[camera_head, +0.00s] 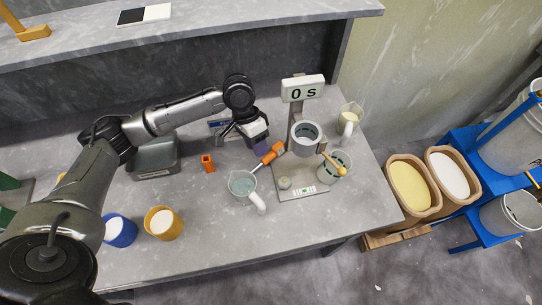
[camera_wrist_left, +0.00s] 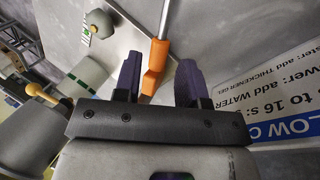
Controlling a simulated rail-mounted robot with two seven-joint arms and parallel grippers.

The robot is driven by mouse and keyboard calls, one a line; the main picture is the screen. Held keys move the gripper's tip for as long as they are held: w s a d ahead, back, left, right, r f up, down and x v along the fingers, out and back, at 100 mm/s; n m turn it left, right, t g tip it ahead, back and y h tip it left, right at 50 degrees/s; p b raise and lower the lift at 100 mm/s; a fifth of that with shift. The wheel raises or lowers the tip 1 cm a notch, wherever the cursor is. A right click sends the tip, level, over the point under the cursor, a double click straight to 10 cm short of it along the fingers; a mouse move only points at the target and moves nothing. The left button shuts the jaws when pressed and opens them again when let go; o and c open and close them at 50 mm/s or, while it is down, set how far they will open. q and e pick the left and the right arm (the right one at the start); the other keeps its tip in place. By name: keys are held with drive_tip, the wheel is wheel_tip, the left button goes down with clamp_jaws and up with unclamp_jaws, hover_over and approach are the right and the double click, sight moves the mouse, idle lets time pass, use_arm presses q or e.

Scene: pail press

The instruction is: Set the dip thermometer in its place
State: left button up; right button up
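The dip thermometer (camera_head: 268,154) has an orange handle and a thin metal rod. It lies slanted on the table, its rod pointing toward the clear jug (camera_head: 243,184). My left gripper (camera_head: 260,146) is just to the left of the handle's upper end, pointing down. In the left wrist view the orange handle (camera_wrist_left: 156,62) shows between the two purple fingers (camera_wrist_left: 159,72), which stand apart with a gap on each side. I cannot tell whether they touch it. A small orange holder (camera_head: 208,163) stands on the table to the left. My right gripper is not in view.
A press stand with a grey pail (camera_head: 305,138) and a timer display (camera_head: 303,88) stands right of the gripper. A grey tray (camera_head: 155,157) is at left. Blue (camera_head: 120,231) and yellow (camera_head: 163,224) cups stand near the front. A sign (camera_wrist_left: 285,95) is close by.

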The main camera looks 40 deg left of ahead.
sight(261, 161)
use_arm(q)
drive_tip(key=shift+b+x, duration=0.3)
drive_tip(key=shift+x, duration=0.8)
drive_tip(key=b+x, duration=0.1)
drive_tip(key=x, duration=0.3)
drive_tip(key=shift+s+f, duration=0.1)
drive_tip(key=shift+f, duration=0.1)
drive_tip(key=shift+a, duration=0.1)
clamp_jaws()
drive_tip(key=shift+r, duration=0.15)
